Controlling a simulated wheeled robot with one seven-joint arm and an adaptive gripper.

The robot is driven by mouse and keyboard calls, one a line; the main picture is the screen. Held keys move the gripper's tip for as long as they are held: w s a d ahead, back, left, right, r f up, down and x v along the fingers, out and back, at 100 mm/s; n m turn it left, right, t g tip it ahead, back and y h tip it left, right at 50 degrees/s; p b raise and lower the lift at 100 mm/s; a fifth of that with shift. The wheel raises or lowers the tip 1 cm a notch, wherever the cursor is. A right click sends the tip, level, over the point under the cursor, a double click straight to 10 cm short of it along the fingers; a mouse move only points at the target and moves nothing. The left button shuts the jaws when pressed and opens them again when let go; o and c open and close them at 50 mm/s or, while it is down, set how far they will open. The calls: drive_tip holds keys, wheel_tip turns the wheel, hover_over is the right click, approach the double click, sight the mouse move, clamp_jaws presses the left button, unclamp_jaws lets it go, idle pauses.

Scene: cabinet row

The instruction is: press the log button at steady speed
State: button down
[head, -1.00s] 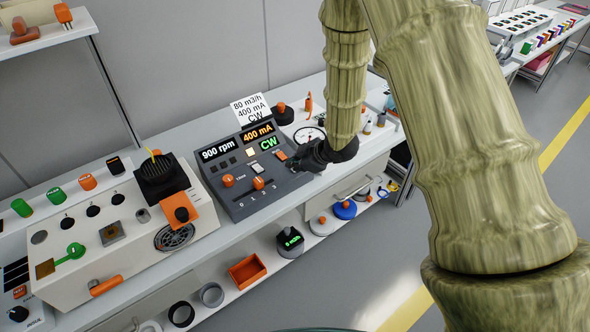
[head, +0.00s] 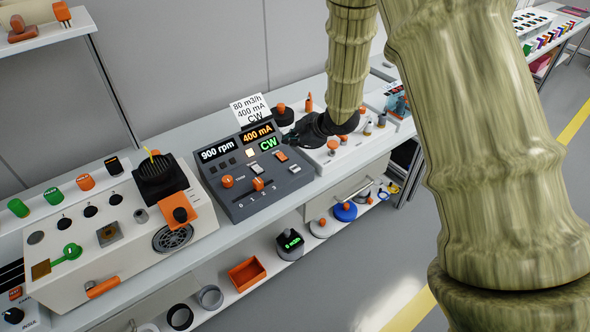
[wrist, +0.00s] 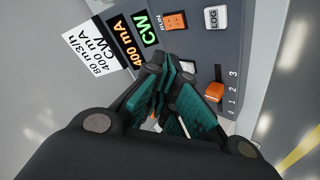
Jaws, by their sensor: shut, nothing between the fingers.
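The log button (head: 295,169) is a pale square key at the right edge of the dark control console (head: 240,205), below the orange RUN button (head: 281,156). In the wrist view my gripper's fingers (wrist: 168,75) come together below the RUN button (wrist: 172,22). Whether they touch anything is unclear.
The console displays read 900 rpm, 400 mA and CW. A white card (head: 249,109) stands behind them. An orange slider (head: 258,184) and a knob (head: 227,181) stick up from the console. A beige unit (head: 120,240) is at left. Small knobbed parts stand at right.

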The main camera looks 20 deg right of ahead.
drive_tip(key=b, duration=0.5)
hover_over(293, 169)
wheel_tip(293, 169, down, 6)
drive_tip(key=shift+s+r, duration=0.1)
drive_tip(key=shift+r, duration=0.15)
drive_tip(key=shift+f+b, duration=0.45)
drive_tip(key=shift+f, duration=0.75)
drive_tip(key=shift+f, duration=0.25)
drive_tip(key=shift+f, duration=0.2)
drive_tip(key=shift+f+b, duration=0.3)
drive_tip(key=shift+f, duration=0.15)
idle(0.8)
drive_tip(key=shift+r, duration=0.1)
drive_tip(key=shift+r+p, duration=0.8)
drive_tip(key=shift+p, duration=0.05)
drive_tip(key=shift+r+p, duration=2.1)
drive_tip(key=shift+r, duration=0.4)
